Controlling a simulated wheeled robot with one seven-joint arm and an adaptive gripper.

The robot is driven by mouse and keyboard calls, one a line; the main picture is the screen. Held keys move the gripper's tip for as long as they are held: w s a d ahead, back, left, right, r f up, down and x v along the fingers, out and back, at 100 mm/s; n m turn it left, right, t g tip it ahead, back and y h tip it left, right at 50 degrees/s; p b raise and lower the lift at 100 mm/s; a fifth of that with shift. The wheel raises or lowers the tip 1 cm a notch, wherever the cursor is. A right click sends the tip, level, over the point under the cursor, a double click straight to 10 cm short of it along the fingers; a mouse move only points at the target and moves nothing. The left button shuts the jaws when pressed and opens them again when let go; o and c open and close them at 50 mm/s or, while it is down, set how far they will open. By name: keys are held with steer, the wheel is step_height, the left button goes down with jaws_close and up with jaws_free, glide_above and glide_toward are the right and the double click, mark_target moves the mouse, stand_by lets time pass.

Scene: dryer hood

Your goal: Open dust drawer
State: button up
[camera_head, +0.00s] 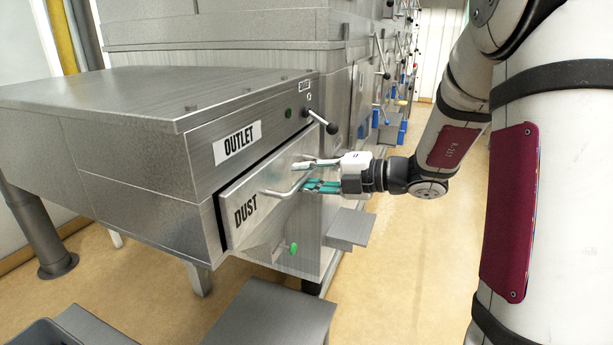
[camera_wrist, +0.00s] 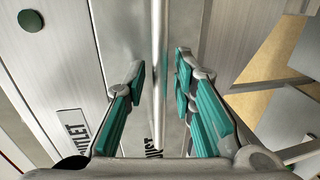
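The dust drawer (camera_head: 240,213) is the steel front marked DUST, below the OUTLET panel (camera_head: 237,141). A dark gap runs along its top and left edges. Its bar handle (camera_head: 281,192) sticks out from the front. My gripper (camera_head: 305,175) is at the handle, reaching in from the right. In the wrist view the handle (camera_wrist: 158,50) runs upright between my teal-padded fingers (camera_wrist: 158,78), with space visible on both sides. The fingers are open, and I see no clear contact. The handle's far end is partly hidden by the gripper in the head view.
A black-knobbed lever (camera_head: 330,128) juts out above the gripper. A green knob (camera_head: 293,248) sits below the drawer. A grey ledge (camera_head: 349,228) and a grey box (camera_head: 275,310) stand low nearby. Yellow floor (camera_head: 420,250) is clear at right.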

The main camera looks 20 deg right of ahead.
jaws_close()
steer(key=f+p+v, duration=0.2)
steer(key=p+v, duration=0.2)
steer(key=v, duration=0.6)
steer(key=f+p+v, duration=0.2)
steer(key=p+v, duration=0.3)
steer(key=v, duration=0.5)
steer(key=shift+s+d, duration=0.45)
steer(key=shift+s, duration=0.05)
steer(key=shift+r, duration=0.15)
steer(key=shift+o, duration=1.9)
jaws_free()
